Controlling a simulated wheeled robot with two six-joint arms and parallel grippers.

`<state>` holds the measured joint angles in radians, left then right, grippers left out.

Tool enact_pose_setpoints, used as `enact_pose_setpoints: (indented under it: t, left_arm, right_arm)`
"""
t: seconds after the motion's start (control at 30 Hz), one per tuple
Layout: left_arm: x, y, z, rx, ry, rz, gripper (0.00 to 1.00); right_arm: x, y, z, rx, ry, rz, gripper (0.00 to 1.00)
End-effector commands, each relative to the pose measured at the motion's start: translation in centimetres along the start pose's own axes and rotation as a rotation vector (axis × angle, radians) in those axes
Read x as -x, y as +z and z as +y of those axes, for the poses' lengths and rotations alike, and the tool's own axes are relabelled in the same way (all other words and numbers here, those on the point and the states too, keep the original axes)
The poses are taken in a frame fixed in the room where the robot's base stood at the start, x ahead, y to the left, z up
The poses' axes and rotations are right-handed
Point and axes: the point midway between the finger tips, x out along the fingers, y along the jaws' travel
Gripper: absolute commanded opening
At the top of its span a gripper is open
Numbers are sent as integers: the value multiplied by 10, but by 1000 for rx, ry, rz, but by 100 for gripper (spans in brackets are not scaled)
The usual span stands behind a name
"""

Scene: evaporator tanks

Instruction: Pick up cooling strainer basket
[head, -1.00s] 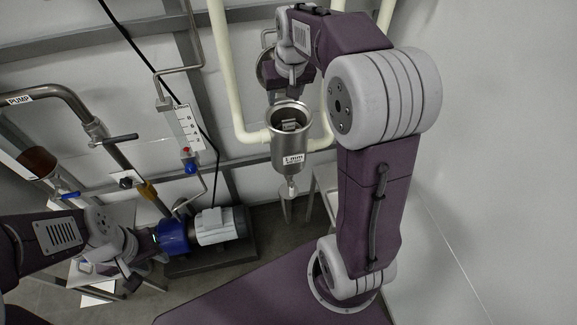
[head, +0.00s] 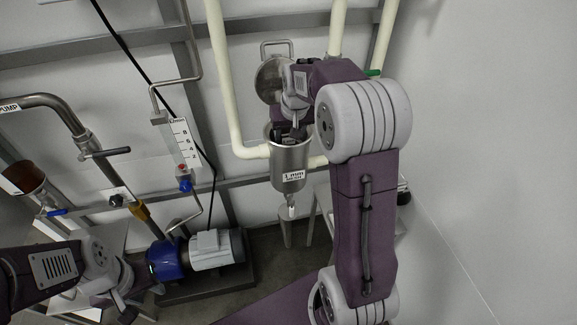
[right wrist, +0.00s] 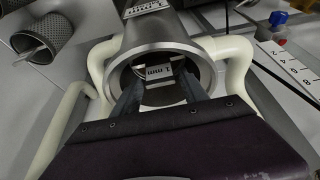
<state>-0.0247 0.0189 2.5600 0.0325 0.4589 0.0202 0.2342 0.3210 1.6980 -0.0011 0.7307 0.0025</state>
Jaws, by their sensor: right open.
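A steel strainer housing (head: 290,168) with a "1 mm" label hangs upright with its mouth open at the top. Inside its mouth, in the right wrist view, is a pale block marked "1 mm" (right wrist: 155,72); it looks like the top of a basket, most of which is hidden. My right gripper (right wrist: 160,88) is open, its two fingers pointing into the mouth on either side of the block, with gaps visible. In the head view the right gripper (head: 290,132) is at the housing's rim. My left gripper (head: 124,303) is low at the left, far from the housing; its jaws are unclear.
A round lid (head: 270,80) with a handle stands open behind the housing. Cream pipes (head: 222,80) run close around it. Two mesh baskets, one here (right wrist: 41,38), lie on a surface beside it. A blue and grey pump (head: 200,252) is at lower left.

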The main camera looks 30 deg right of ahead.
Motion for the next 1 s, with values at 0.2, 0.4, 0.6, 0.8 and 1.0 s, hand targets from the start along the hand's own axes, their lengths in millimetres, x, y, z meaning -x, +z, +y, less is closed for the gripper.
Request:
enact_pose_setpoints:
  t: [0.2, 0.4, 0.6, 0.8, 1.0]
  left_arm:
    - [-3, 0, 0, 0, 0, 0, 36]
    - [-3, 0, 0, 0, 0, 0, 36]
    - [-3, 0, 0, 0, 0, 0, 36]
    - [-3, 0, 0, 0, 0, 0, 36]
    - [6, -1, 0, 0, 0, 0, 36]
  right_arm:
    - [-14, 0, 0, 0, 0, 1, 51]
    - [-14, 0, 0, 0, 0, 1, 12]
    - [-13, -1, 0, 0, 0, 3, 0]
    - [-12, -1, 0, 0, 0, 3, 0]
    - [9, -11, 0, 0, 0, 7, 0]
